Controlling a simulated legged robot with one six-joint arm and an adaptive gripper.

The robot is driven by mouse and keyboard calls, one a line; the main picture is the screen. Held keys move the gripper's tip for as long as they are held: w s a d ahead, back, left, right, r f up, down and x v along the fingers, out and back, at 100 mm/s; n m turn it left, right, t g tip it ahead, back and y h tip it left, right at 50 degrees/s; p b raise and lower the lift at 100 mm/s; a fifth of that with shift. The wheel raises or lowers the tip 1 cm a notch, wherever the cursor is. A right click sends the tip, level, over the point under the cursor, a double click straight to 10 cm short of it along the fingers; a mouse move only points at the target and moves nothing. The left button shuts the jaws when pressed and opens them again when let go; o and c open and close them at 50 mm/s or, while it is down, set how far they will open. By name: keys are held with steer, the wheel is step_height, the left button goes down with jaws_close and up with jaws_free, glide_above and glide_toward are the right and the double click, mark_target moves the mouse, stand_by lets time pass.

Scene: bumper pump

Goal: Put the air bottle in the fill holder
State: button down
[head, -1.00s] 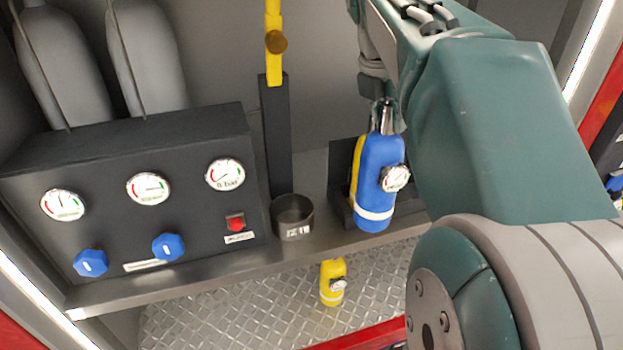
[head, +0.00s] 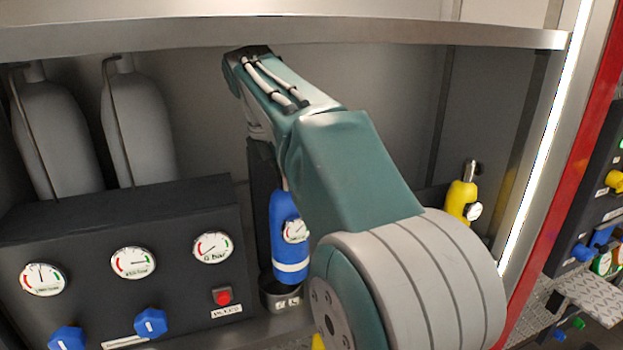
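The blue air bottle (head: 285,228), with a white band and a small gauge, is upright at the middle of the head view. The fill holder (head: 281,297), a dark round cup with a label, is directly below it. The bottle's bottom end overlaps the cup's rim in the picture; I cannot tell whether it is just above or slightly inside. My gripper (head: 284,184) is at the bottle's top, mostly hidden by my forearm. The bottle hangs from it, though the fingers' grip on the neck is not clearly visible.
The dark gauge panel (head: 130,222) with blue knobs and a red button stands close to the left. A yellow bottle (head: 462,200) stands at the right. Another yellow piece (head: 318,342) shows low down. A metal shelf edge (head: 400,33) crosses above my arm.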

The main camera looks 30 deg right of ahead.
steer(key=shift+w+a, duration=0.9)
steer(key=shift+w, duration=0.25)
steer(key=shift+s+f, duration=0.1)
steer(key=shift+f, duration=3.3)
steer(key=shift+c, duration=1.5)
jaws_free()
steer(key=shift+f, duration=0.2)
step_height(320, 180, up, 7)
glide_above(275, 206)
steer(key=w+a, duration=0.1)
steer(key=w, duration=0.2)
steer(key=shift+s+r, duration=0.2)
steer(key=shift+s, duration=0.05)
